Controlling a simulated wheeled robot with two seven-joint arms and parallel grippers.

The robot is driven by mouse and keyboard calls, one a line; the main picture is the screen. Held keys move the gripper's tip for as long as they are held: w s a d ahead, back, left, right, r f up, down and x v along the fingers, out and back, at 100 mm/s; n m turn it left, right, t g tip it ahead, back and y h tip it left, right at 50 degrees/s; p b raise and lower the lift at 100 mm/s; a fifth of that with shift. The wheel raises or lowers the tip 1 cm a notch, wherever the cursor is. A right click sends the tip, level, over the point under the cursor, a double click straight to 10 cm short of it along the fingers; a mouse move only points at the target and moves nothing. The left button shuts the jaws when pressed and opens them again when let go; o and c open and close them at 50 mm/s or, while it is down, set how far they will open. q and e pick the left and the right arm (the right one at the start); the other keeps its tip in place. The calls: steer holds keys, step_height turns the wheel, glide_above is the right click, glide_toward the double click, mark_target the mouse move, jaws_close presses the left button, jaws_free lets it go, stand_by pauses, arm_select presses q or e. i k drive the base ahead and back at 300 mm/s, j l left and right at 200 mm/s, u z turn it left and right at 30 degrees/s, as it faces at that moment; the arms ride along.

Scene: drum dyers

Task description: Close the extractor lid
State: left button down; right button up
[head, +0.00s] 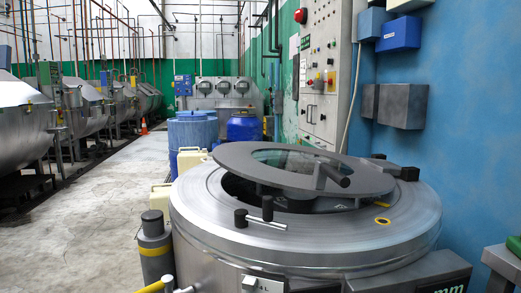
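The extractor (320,258) is a large round steel drum machine at the front right of the head view. Its lid (235,158) is a flat grey ring with a glass window (290,158) and a dark handle (335,175). The lid sits tilted and raised above the drum opening (240,188), with a dark gap at the near left side. A black hinge block (409,173) is at its right edge. A latch with black knobs (266,208) stands on the rim in front. Neither gripper is in view.
Blue barrels (192,132) and pale yellow canisters (190,160) stand behind the extractor. A grey post with a yellow band (155,250) is at its left. A control panel (320,85) is on the right wall. The floor (100,215) at left is clear, before a row of steel dye drums (85,110).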

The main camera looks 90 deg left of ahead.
mark_target(371, 177)
steer(key=i+l, duration=0.2)
steer(key=l, duration=0.15)
steer(key=i+l, duration=0.25)
steer(key=l+u, duration=0.1)
steer(key=u, duration=2.1)
